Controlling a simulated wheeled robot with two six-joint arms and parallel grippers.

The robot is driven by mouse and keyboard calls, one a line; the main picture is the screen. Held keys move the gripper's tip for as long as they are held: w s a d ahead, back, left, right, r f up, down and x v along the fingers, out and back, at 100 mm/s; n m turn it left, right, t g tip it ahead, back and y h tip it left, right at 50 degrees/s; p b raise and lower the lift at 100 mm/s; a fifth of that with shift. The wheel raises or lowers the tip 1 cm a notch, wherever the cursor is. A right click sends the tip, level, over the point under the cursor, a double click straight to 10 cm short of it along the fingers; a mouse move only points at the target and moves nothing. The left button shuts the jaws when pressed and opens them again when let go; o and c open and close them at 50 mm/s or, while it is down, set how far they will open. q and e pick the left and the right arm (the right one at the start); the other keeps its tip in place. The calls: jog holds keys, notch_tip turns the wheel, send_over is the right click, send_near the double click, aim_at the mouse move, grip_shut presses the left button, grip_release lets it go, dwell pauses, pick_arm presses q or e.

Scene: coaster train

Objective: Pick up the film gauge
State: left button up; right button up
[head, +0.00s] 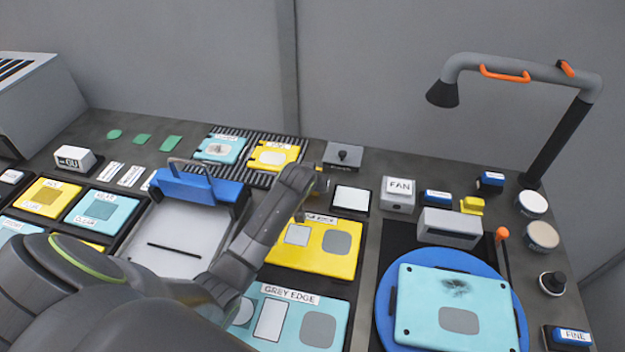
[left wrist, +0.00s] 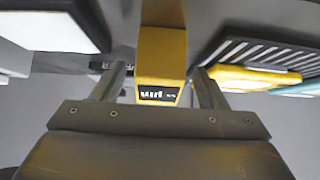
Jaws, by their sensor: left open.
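The film gauge (left wrist: 160,65) is a yellow block with a dark display, seen up close in the left wrist view. My left gripper (left wrist: 158,78) is open, with one finger on each side of it; I cannot tell whether they touch it. In the head view my left gripper (head: 316,181) is at the back middle of the table, between the ribbed rack and the white pad. It hides most of the gauge there, leaving only a bit of yellow. My right gripper is not in view.
The ribbed rack (head: 259,179) with teal and yellow plates lies left of the gripper. A white pad (head: 350,199) and a dark knob box (head: 343,155) are close on its right. A blue turntable (head: 512,300) bears a teal plate. A lamp arm (head: 560,140) rises at the right.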

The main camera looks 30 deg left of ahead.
pick_arm(q)
jog(key=shift+x, duration=1.35)
jog(key=c, duration=1.2)
